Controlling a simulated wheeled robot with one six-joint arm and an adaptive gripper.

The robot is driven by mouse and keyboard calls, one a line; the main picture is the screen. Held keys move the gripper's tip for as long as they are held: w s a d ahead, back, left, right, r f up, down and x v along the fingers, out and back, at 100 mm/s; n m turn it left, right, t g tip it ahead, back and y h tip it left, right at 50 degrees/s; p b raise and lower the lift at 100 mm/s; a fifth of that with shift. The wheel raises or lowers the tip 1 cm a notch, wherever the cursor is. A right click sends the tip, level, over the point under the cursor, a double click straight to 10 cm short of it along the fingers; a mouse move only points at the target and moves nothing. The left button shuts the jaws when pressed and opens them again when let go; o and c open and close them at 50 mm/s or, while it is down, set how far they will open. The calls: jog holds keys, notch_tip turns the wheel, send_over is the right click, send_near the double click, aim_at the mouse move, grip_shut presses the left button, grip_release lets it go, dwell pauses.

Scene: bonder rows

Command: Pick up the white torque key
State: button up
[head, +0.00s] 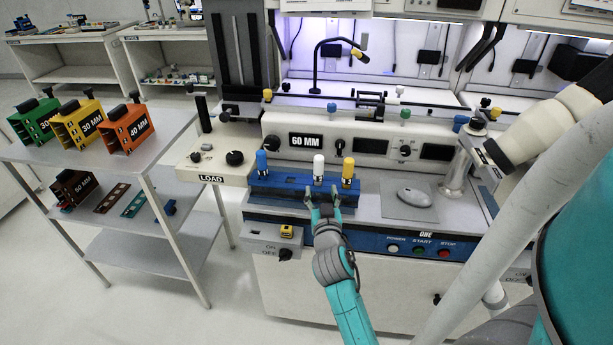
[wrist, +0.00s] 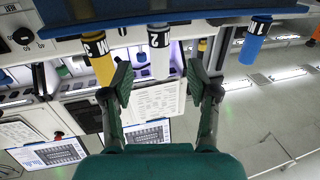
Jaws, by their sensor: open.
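The white torque key (head: 318,168) stands upright in the blue rack (head: 290,184) on the machine's ledge, between the blue torque key (head: 261,162) and the yellow torque key (head: 347,172). My gripper (head: 322,193) is open and empty, just in front of the rack and below the white key's top. In the wrist view, which appears inverted, the white key (wrist: 159,50) shows between and beyond the two fingertips (wrist: 158,78). The yellow key (wrist: 98,60) is close to the left finger there. The blue key (wrist: 255,40) is well to the right.
A grey mouse (head: 414,197) on a pad lies right of the rack. A small yellow block (head: 287,231) sits at the front ledge. A LOAD panel (head: 212,178) is to the left. A shelf (head: 165,150) at the left holds green, yellow and orange gauge blocks.

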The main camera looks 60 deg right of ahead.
aim_at(319, 175)
jog(key=shift+x, duration=4.4)
jog(key=shift+s+r, duration=0.1)
jog(key=shift+r, duration=0.05)
grip_shut()
